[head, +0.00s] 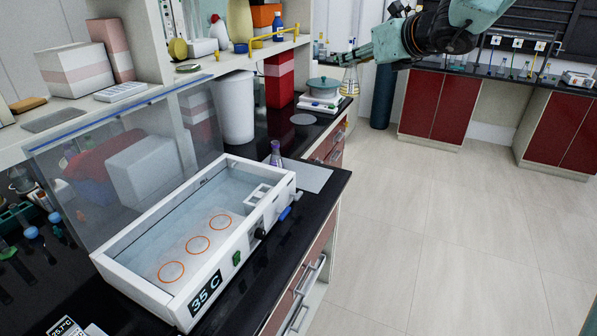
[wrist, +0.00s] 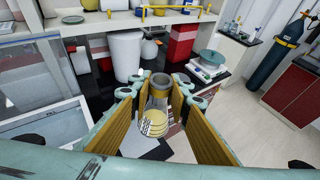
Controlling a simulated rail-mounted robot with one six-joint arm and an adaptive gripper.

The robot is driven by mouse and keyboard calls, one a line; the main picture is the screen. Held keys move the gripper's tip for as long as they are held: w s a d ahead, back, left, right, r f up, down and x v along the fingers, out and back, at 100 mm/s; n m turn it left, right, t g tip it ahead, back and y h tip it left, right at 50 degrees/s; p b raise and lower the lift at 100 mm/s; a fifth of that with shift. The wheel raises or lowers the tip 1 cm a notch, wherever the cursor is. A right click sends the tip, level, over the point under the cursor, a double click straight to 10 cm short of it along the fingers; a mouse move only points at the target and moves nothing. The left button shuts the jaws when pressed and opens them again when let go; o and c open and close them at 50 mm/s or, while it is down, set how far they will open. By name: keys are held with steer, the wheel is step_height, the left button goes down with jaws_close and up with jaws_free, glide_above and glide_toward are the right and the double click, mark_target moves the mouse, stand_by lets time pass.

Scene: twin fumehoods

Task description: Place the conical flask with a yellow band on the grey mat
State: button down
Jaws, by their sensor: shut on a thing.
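My gripper (head: 352,54) is raised in the head view, out past the bench's right edge. It is shut on a conical flask (head: 350,79), which is clear glass with yellow in its lower part. In the wrist view the flask (wrist: 155,110) stands upright between the two fingers of my gripper (wrist: 157,105), with a dark rim and a striped label. I cannot tell whether the yellow is a band or liquid. A grey rectangular mat (head: 312,178) lies on the black bench, right of the water bath, apart from the flask.
A round grey disc (head: 303,119), a red box (head: 279,80) and a white canister (head: 236,107) stand farther back.

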steer(key=w+a+f+n+g+y, duration=0.3)
steer(key=w+a+f, duration=0.2)
steer(key=a+f, duration=0.4)
steer(key=w+a+f+n+g+y, duration=0.3)
steer(key=a+f, duration=0.7)
steer(key=f, duration=0.7)
steer(key=shift+w+a+f+n, duration=0.2)
steer(key=shift+w+n, duration=0.6)
steer(key=shift+w, duration=0.15)
step_height(320, 180, down, 6)
steer(key=b, duration=0.1)
steer(key=shift+b, duration=0.3)
steer(key=shift+f, duration=0.15)
steer(key=shift+f+b, duration=0.4)
steer(key=shift+f, duration=1.45)
steer(key=shift+f, duration=0.15)
